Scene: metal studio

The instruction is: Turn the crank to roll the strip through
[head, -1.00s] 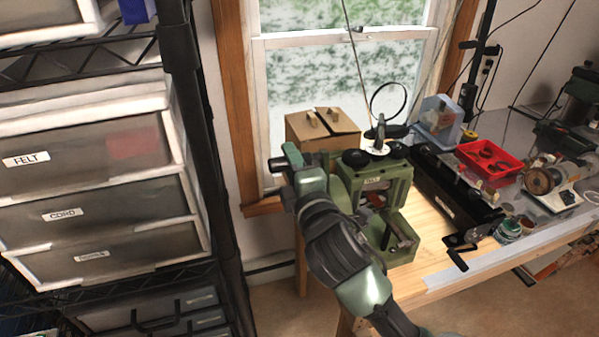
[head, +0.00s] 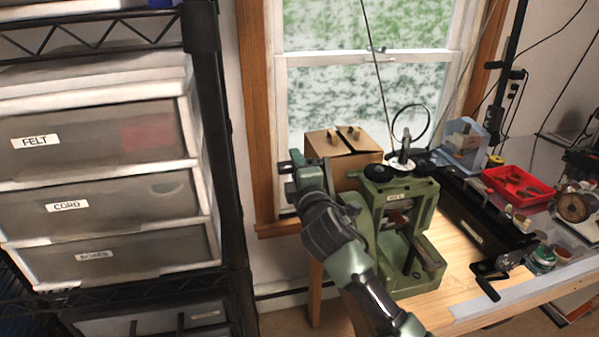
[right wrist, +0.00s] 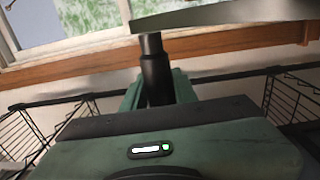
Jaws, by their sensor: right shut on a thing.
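The green rolling mill (head: 425,205) stands at the bench's left end, with black knobs and a round white dial on top. A reddish-brown piece (head: 397,216) shows in its front opening; I cannot tell whether it is the strip. My right gripper (head: 291,167) is left of the mill, shut on the crank handle. In the right wrist view, the black upright crank handle (right wrist: 153,68) sits at my gripper (right wrist: 154,88), under the grey-green crank arm (right wrist: 225,14). In the head view my forearm and gripper hide most of the crank. My left gripper is not in view.
A cardboard box (head: 343,146) stands behind the mill by the window. A long black machine (head: 478,215) with its own crank lies to the right, with a red tray (head: 518,185) beyond. A drawer rack (head: 110,190) stands at the left, with a gap before the bench.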

